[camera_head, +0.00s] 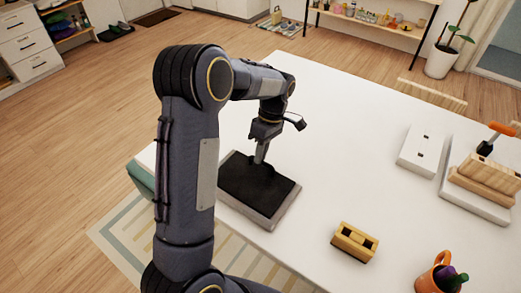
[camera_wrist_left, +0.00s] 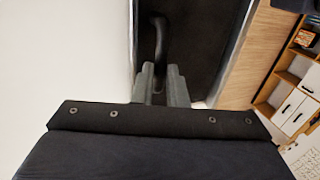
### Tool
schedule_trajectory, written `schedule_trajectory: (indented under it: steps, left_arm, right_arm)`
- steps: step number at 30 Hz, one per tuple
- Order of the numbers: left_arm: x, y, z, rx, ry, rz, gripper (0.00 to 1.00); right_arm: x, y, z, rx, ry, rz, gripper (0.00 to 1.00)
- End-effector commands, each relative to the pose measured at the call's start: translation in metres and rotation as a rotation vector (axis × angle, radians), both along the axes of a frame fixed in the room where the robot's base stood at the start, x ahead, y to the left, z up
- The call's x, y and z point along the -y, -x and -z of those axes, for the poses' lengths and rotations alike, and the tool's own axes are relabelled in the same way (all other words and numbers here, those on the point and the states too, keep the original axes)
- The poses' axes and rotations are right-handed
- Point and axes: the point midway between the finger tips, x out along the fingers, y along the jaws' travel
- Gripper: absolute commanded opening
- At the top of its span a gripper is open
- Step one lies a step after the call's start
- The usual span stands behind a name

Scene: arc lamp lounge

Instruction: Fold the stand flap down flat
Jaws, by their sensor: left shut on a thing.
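A grey-framed stand (camera_head: 286,206) with a black panel (camera_head: 257,186) lies on the white table near its left edge. The black panel, which looks like the stand flap, appears close to flat within the frame; any small tilt is hard to judge. My left gripper (camera_head: 261,156) points down over the far part of the panel. In the left wrist view the two grey fingertips (camera_wrist_left: 160,72) are closed around the end of a curved black handle (camera_wrist_left: 159,38) on the dark panel (camera_wrist_left: 193,40). My right gripper is not in view.
A white box (camera_head: 422,150) and a wooden block on a white base (camera_head: 485,180) lie farther right. The middle of the white table (camera_head: 335,130) is clear.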

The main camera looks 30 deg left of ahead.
Motion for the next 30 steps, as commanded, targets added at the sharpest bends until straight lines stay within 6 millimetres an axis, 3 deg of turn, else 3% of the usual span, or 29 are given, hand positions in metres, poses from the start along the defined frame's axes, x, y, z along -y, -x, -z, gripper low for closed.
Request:
schedule_trajectory:
  steps: [15, 16, 21, 30]
  left_arm:
    - [0.0018, -0.0029, 0.0090, 0.004, 0.002, 0.002, 0.00]
    - [0.0019, -0.0029, 0.0091, 0.004, 0.003, 0.001, 0.14]
    - [0.0016, -0.0027, 0.0082, 0.004, 0.002, 0.002, 0.34]
    - [0.0009, -0.0037, 0.0039, 0.006, 0.000, 0.000, 0.34]
  right_arm:
    - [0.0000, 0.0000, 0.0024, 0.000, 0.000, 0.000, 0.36]
    - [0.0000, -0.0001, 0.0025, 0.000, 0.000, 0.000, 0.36]
    - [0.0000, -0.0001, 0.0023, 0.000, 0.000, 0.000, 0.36]
    - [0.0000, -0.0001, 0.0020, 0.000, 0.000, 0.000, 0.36]
